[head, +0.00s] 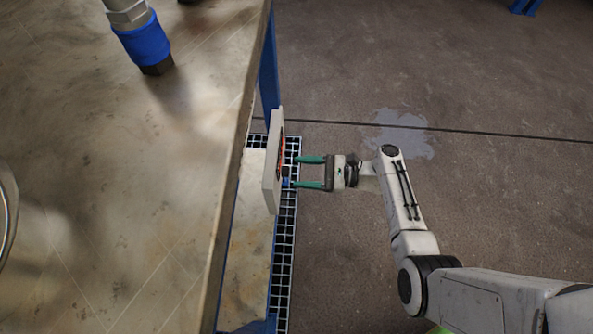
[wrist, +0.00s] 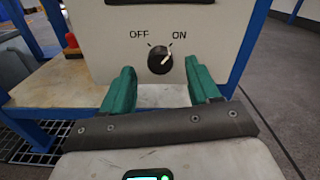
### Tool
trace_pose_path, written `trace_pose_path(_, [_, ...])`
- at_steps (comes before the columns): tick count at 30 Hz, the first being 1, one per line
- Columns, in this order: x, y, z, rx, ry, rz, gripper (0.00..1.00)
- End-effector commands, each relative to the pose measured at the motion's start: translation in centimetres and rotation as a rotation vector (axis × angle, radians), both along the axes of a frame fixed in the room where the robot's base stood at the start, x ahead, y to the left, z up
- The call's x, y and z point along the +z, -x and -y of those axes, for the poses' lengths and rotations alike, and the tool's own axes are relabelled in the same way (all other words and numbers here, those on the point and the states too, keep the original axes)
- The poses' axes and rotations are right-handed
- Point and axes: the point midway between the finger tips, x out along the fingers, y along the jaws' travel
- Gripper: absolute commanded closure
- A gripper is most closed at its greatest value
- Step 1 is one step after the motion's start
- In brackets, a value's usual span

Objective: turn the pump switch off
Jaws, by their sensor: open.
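The pump switch is a round black knob (wrist: 160,60) on a pale panel (wrist: 107,42), with OFF printed at its upper left and ON at its upper right. Its light pointer mark is turned toward ON. In the head view the panel (head: 272,165) is seen nearly edge-on beside the table. My gripper (head: 312,172) faces the panel with its two green fingers apart and nothing between them. In the wrist view the open fingers (wrist: 160,88) sit to the left and right below the knob, which appears beyond them; contact is not visible.
A large worn table (head: 120,200) fills the left of the head view, its edge close to the panel. A pipe with a blue band (head: 140,38) stands on the table. The floor at right is open.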

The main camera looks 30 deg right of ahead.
Motion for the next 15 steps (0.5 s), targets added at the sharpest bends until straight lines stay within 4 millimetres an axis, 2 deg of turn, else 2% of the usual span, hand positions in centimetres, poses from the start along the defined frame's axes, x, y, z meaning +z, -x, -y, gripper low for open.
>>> trace_pose_path(6, [0.0,-1.2,-1.6,0.001,0.0,0.0,0.39])
trace_pose_path(15, [0.0,-1.3,-1.8,0.0,0.0,0.0,0.39])
